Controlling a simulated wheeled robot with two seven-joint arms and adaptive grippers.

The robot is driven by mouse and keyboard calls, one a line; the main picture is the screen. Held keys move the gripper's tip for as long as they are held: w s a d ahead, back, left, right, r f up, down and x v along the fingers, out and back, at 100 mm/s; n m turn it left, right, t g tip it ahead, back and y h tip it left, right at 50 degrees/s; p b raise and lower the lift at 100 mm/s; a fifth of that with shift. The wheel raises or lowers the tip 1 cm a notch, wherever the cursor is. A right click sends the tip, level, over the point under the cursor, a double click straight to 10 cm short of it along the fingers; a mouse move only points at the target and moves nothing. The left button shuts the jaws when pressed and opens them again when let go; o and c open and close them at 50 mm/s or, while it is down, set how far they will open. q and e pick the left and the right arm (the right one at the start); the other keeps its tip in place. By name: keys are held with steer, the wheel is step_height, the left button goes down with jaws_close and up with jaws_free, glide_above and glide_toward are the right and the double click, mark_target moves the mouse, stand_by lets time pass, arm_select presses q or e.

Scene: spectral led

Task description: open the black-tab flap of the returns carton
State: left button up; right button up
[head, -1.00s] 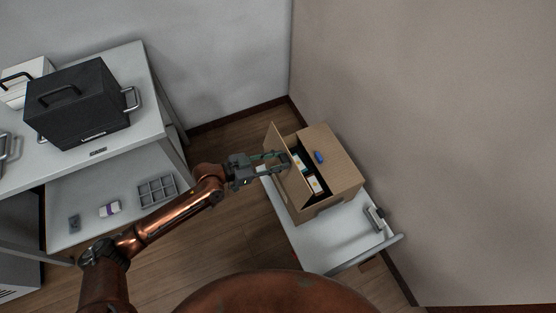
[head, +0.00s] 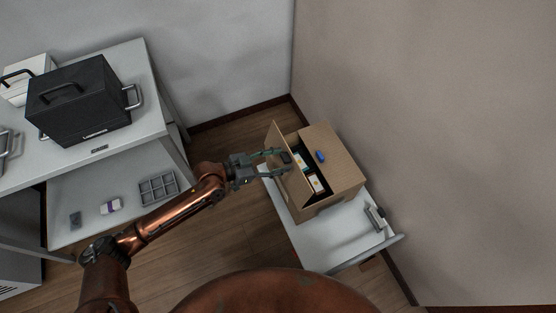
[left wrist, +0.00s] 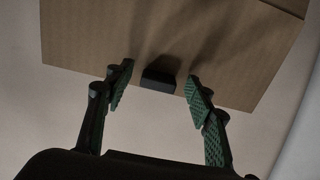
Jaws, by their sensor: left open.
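The brown returns carton (head: 336,166) stands on a white surface at the right. Its left flap (head: 283,183) stands raised and tilted, and the carton's left part is open, showing small white and orange boxes (head: 317,183) inside. The right flap with a blue tab (head: 320,157) lies flat. My left gripper (head: 279,162) is at the raised flap. In the left wrist view, the open fingers (left wrist: 160,90) sit either side of the black tab (left wrist: 159,80), with gaps on both sides. The cardboard flap (left wrist: 215,45) fills the view behind them. My right gripper is not in view.
The white surface (head: 335,238) has a metal handle-like fitting (head: 376,217) near its right end. A wall stands close behind the carton. At the left, a grey table (head: 130,75) carries a black case (head: 78,100); a grey compartment tray (head: 158,188) lies on its lower shelf.

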arm_select(q)
steer(key=v, duration=1.2)
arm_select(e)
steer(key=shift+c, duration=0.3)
